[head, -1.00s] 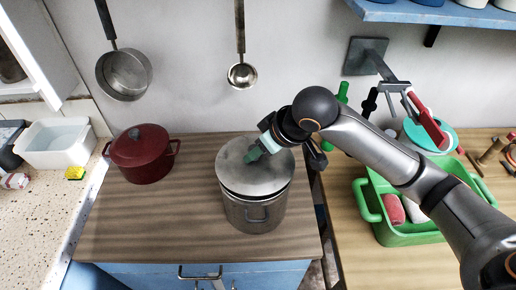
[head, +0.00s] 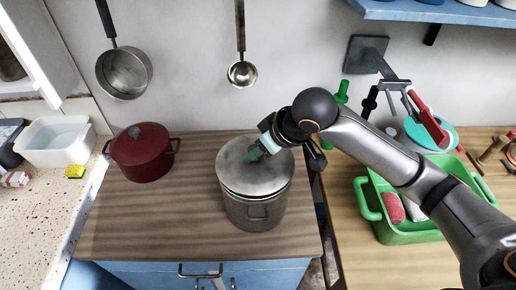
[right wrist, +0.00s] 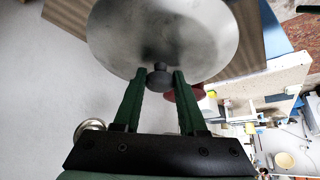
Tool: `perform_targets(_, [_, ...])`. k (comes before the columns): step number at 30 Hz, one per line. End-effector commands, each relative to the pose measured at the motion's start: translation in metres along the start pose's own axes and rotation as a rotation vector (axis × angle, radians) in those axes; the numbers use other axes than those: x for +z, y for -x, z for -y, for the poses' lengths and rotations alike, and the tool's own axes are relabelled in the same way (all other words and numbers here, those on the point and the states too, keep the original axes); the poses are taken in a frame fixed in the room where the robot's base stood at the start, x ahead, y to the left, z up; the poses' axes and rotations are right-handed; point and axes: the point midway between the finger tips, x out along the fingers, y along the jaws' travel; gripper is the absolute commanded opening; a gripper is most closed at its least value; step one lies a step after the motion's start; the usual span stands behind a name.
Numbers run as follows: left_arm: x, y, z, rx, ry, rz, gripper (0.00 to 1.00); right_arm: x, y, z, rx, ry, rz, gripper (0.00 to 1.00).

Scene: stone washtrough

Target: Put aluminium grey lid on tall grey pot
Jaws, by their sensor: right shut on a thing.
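The aluminium grey lid (head: 250,172) rests on or just at the rim of the tall grey pot (head: 254,212) and covers its mouth in the head view. Any small gap between them is too fine to tell. My right gripper (head: 254,153) is shut on the lid's dark knob. In the right wrist view, the lid (right wrist: 165,30) fills the top and its knob sits between the green fingers (right wrist: 158,80). The inside of the pot is hidden. My left gripper is not in view.
A red lidded pot (head: 142,152) stands to the left on the same wooden counter. A green basin (head: 408,232) with items is on the right. A pan (head: 124,73) and a ladle (head: 242,73) hang on the wall. The counter's front left is clear.

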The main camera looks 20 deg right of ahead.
Motion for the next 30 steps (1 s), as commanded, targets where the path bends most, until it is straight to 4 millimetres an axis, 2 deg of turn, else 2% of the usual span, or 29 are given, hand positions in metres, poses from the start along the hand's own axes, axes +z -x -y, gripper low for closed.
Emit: perform_targets(30, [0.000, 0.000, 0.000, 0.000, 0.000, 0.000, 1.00, 0.006, -0.010, 0.000, 0.001, 0.000, -0.001, 0.00])
